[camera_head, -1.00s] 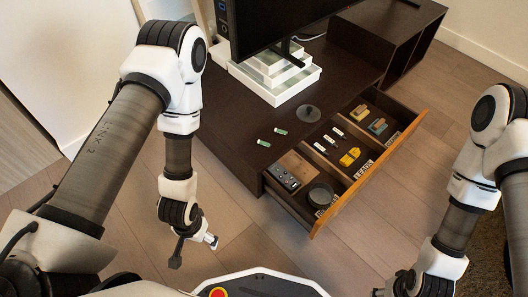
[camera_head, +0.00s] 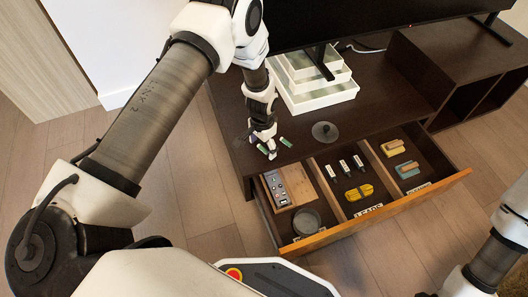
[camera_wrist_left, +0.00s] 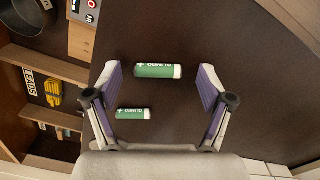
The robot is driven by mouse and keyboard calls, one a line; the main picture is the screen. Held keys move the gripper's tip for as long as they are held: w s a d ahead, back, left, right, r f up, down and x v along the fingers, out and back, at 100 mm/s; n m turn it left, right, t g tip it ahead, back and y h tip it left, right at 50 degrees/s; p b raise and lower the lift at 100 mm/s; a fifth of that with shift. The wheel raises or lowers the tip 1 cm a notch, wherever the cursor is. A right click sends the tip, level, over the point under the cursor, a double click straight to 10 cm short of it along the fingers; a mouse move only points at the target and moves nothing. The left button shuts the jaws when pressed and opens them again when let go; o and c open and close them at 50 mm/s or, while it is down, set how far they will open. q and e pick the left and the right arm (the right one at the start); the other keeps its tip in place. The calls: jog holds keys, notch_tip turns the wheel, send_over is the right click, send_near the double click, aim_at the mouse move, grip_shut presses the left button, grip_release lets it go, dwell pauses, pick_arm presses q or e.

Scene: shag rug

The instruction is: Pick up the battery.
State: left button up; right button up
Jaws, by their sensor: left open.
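Two green batteries with white ends lie on the dark cabinet top. In the head view one battery (camera_head: 286,142) is right of my left gripper (camera_head: 264,148), and the other is close to its fingers. In the left wrist view my left gripper (camera_wrist_left: 160,78) is open and empty, with purple-faced fingers. One battery (camera_wrist_left: 153,71) lies across the space between the fingertips, with a gap on each side. The other battery (camera_wrist_left: 130,114) lies nearer the palm, by the left finger. My right arm is at the lower right of the head view; its jaws are not clear.
An open drawer (camera_head: 385,207) in front holds a control box (camera_head: 289,186), a round grey dish (camera_head: 306,222), yellow items (camera_head: 360,192) and blocks. A grey disc (camera_head: 325,132), white stacked trays (camera_head: 318,95) and a screen stand on the cabinet (camera_head: 385,100).

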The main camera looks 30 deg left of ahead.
pick_arm(q)
jog(key=shift+s+r, duration=0.1)
jog(key=shift+r, duration=0.05)
jog(key=shift+c, duration=1)
jog(key=shift+s+d, duration=0.1)
jog(key=c, duration=0.8)
jog(key=shift+o, duration=0.2)
